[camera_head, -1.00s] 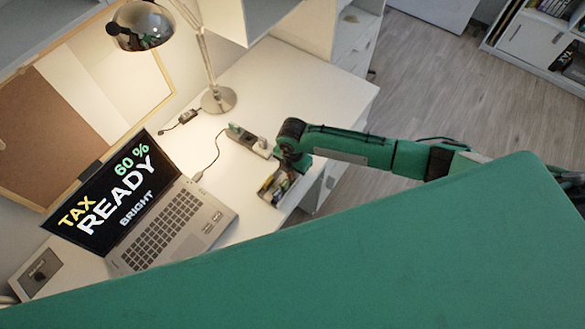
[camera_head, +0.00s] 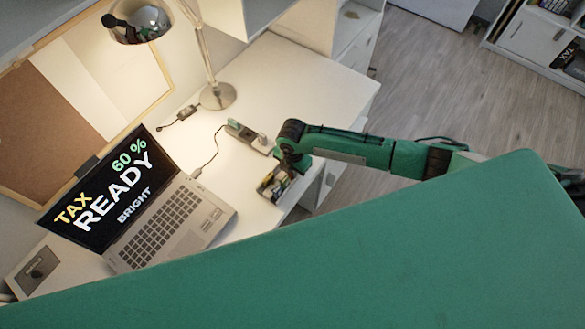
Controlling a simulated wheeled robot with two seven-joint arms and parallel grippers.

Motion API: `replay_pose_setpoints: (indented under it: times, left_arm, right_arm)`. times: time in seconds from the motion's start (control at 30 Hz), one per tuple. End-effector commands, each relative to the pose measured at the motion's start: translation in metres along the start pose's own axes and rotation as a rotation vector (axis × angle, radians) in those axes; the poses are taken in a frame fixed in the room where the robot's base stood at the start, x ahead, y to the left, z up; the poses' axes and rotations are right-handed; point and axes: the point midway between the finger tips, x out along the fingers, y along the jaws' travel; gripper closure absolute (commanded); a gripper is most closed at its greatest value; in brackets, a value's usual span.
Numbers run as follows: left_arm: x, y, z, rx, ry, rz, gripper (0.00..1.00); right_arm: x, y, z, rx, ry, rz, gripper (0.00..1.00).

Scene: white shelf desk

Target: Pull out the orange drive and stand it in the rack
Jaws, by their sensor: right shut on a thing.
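My right arm reaches in from the right, and its gripper (camera_head: 281,168) points down at the desk's front edge, just above a small rack (camera_head: 268,190) with several narrow upright items in it. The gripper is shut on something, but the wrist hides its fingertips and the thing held. I cannot make out an orange drive. A grey hub (camera_head: 247,137) with a greenish stick (camera_head: 233,126) at its left end lies behind the gripper, and a cable runs from it to the laptop (camera_head: 160,225). My left gripper is not in view.
The open laptop's screen reads "TAX READY 60 % BRIGHT". The white desk (camera_head: 310,90) is clear toward the back right. A box with a dark disc (camera_head: 36,268) sits at lower left.

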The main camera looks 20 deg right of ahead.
Motion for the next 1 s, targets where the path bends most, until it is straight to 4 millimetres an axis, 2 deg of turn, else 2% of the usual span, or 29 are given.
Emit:
replay_pose_setpoints:
  times: [0.17,0.2,0.3,0.33,0.6,0.73,0.87,1.0]
  left_arm:
    - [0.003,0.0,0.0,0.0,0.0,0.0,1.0]
    - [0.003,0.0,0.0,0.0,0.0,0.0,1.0]
    - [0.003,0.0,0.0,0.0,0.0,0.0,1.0]
    - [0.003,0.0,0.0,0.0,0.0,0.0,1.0]
    - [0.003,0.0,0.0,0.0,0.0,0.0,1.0]
    - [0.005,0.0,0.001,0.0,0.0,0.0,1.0]
    - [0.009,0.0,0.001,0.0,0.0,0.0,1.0]
    - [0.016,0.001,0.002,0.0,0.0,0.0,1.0]
  right_arm:
    - [0.005,0.0,0.0,0.0,0.0,0.0,1.0]
    - [0.005,0.0,0.0,0.0,0.0,0.0,0.83]
    - [0.005,0.0,0.0,0.0,0.0,0.0,0.64]
    - [0.005,0.0,0.0,0.0,0.0,0.0,0.6]
    - [0.004,0.0,0.0,0.0,0.0,0.0,0.6]
    - [-0.002,0.0,0.0,-0.001,0.0,0.001,0.6]
    - [-0.02,0.001,0.001,-0.001,-0.001,0.004,0.6]
    - [-0.049,0.001,0.001,-0.002,-0.002,0.005,0.6]
